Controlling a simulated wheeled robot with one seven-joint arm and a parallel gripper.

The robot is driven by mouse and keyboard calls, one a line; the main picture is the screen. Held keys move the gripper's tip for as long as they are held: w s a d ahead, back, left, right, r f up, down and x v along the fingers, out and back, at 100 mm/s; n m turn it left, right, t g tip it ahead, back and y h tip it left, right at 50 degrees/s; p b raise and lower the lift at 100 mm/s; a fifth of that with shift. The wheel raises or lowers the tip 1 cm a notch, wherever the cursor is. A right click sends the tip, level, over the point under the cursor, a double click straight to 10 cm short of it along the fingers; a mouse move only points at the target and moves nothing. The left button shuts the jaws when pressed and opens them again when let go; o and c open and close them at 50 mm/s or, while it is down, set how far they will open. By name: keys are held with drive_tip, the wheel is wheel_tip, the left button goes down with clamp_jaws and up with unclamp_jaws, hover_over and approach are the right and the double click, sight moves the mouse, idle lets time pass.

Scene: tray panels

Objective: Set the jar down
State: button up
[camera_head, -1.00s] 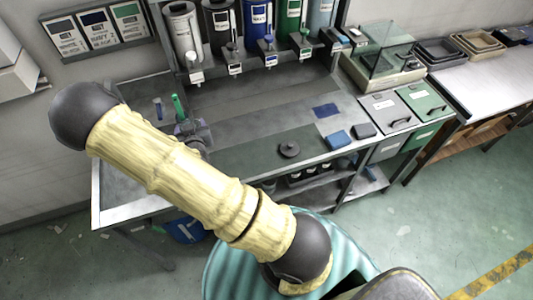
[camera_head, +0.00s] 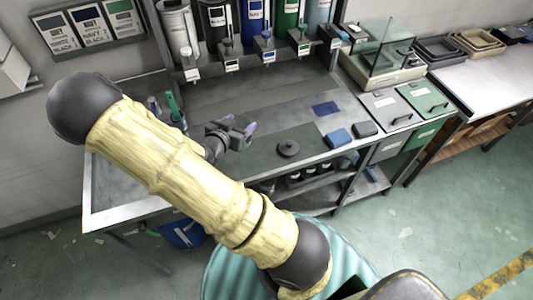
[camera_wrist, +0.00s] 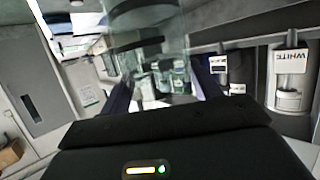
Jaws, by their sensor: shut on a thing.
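The jar (camera_wrist: 148,22) shows in the wrist view as a clear, greenish glass shape at the top middle, see-through enough that the background shows behind it. My gripper (camera_wrist: 165,88) is shut on it, with one dark finger on each side. In the head view my gripper (camera_head: 250,130) is above the workbench (camera_head: 262,152), just right of my pale arm link. The jar is hard to make out in the head view, and I cannot tell its height above the bench.
Dispensers (camera_head: 253,20) line the back. A green-handled tool (camera_head: 173,105) stands at left.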

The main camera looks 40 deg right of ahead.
wheel_tip(320, 180, down, 5)
drive_tip(key=shift+r+p, duration=0.1)
drive_tip(key=shift+p, duration=0.35)
drive_tip(key=shift+w+f, duration=0.2)
drive_tip(key=shift+f, duration=0.3)
drive_tip(key=shift+a, duration=0.15)
drive_tip(key=shift+s, duration=0.15)
drive_tip(key=shift+d+f, duration=0.25)
drive_tip(key=shift+f, duration=0.2)
wheel_tip(320, 180, down, 2)
drive_tip(key=shift+s+f+p, duration=0.1)
drive_tip(key=shift+p, duration=0.35)
drive_tip(key=shift+a+f, duration=0.1)
drive_tip(key=shift+f, duration=0.4)
